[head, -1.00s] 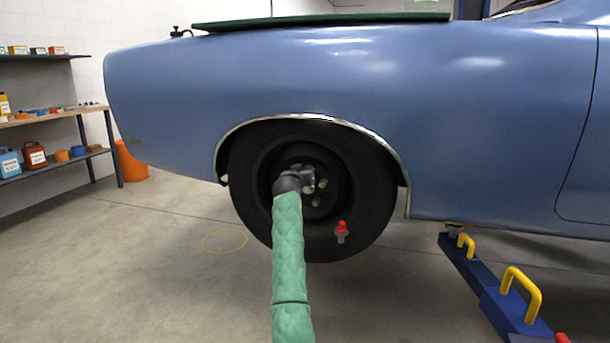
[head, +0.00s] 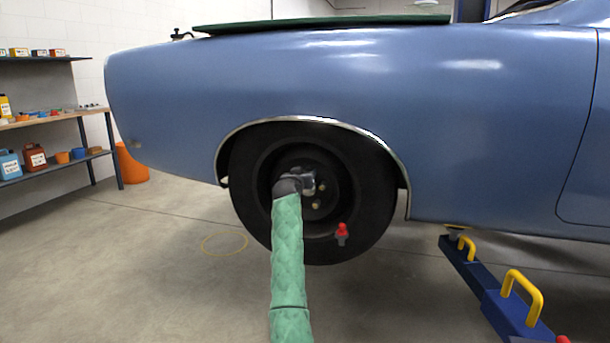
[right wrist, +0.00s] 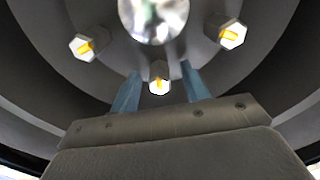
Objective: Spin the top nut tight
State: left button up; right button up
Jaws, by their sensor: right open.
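The wheel (head: 370,215) sits in the blue car's rear arch. My right gripper (head: 308,180) is at its hub, with the arm rising from below and covering part of the hub. In the right wrist view, the gripper (right wrist: 160,74) is open, with two blue fingers apart. One hex nut (right wrist: 159,84) with a yellow centre lies between the fingers, with gaps visible on both sides. A left nut (right wrist: 84,46) and a right nut (right wrist: 232,36) flank the shiny hub centre (right wrist: 153,18). Which is the top nut is unclear. My left gripper is out of view.
The blue car body (head: 400,90) overhangs the wheel. A red-topped valve-like piece (head: 342,232) shows in front of the lower tyre. A blue lift arm with yellow handles (head: 520,295) lies at the lower right. Shelves (head: 60,118) stand far left; the floor at left is open.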

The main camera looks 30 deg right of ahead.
jog(key=v, duration=0.7)
jog(key=shift+p, duration=0.45)
jog(key=shift+s, duration=0.1)
jog(key=shift+a, duration=0.1)
